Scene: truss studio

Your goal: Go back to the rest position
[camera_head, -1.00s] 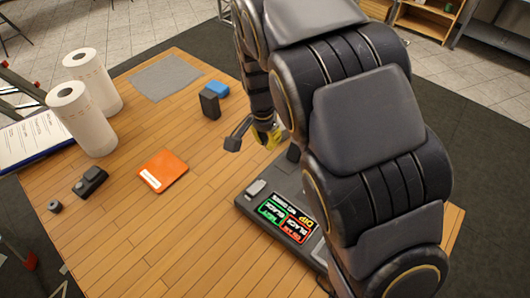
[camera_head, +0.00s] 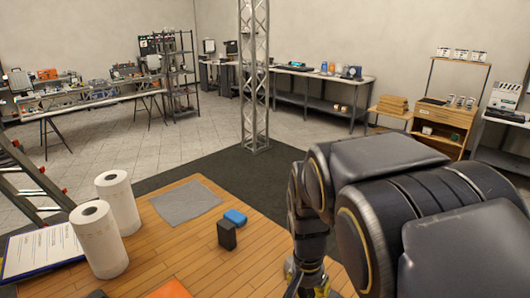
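My arm reaches down over the wooden table from the right side of the head view. My gripper (camera_head: 303,287) is at the bottom edge, mostly cut off by the frame and partly behind my arm. A bit of yellow shows beside it; I cannot tell whether this is part of the gripper or something else. Its fingertips are not clear, so I cannot tell whether it is open or shut.
On the table (camera_head: 180,240) are two paper rolls (camera_head: 98,240) (camera_head: 118,200), a clipboard (camera_head: 40,250), a grey cloth (camera_head: 185,202), a dark block (camera_head: 227,235), a blue block (camera_head: 235,217) and an orange item (camera_head: 168,290). A truss column (camera_head: 254,80) stands behind.

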